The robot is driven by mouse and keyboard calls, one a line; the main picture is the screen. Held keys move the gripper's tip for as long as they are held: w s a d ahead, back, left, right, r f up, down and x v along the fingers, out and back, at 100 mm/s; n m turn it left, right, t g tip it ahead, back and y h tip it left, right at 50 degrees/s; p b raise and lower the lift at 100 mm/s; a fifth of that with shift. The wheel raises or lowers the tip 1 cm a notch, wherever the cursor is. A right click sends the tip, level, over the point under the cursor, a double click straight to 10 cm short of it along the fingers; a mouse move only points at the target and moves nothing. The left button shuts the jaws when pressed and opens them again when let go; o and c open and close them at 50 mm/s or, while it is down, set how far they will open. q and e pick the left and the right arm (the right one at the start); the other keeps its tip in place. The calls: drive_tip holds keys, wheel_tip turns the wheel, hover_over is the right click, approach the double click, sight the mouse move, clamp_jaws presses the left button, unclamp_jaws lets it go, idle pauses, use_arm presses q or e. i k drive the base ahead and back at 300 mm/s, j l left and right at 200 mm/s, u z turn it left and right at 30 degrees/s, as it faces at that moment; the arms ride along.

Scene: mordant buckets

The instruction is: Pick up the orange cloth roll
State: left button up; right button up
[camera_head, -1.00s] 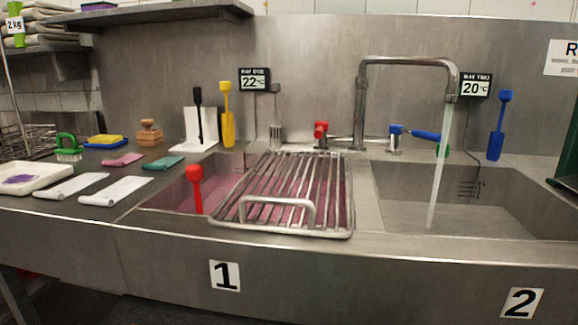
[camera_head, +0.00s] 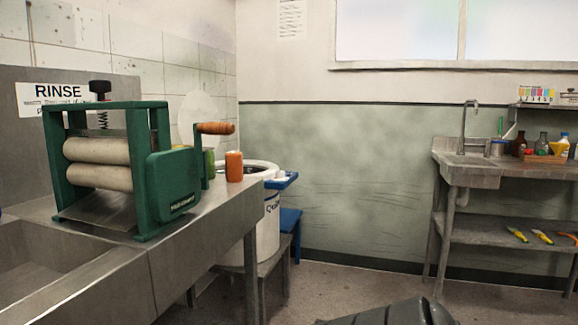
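The orange cloth roll (camera_head: 234,166) stands upright at the right end of the steel counter (camera_head: 160,262), just right of the green wringer (camera_head: 172,180). A green roll (camera_head: 208,163) stands behind it to the left, partly hidden by the wringer's crank side. The wringer's wooden crank handle (camera_head: 215,128) reaches out above the orange roll, with a gap between them.
A white barrel (camera_head: 268,225) and a blue stool (camera_head: 290,222) stand beyond the counter's end. A second sink bench (camera_head: 480,168) with bottles is at the far right. The floor (camera_head: 350,285) between is open. A dark grey shape (camera_head: 395,313) shows at the bottom edge.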

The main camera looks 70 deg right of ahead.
sight(233, 159)
drive_tip(key=l+z, duration=0.1)
drive_tip(key=z, duration=1.85)
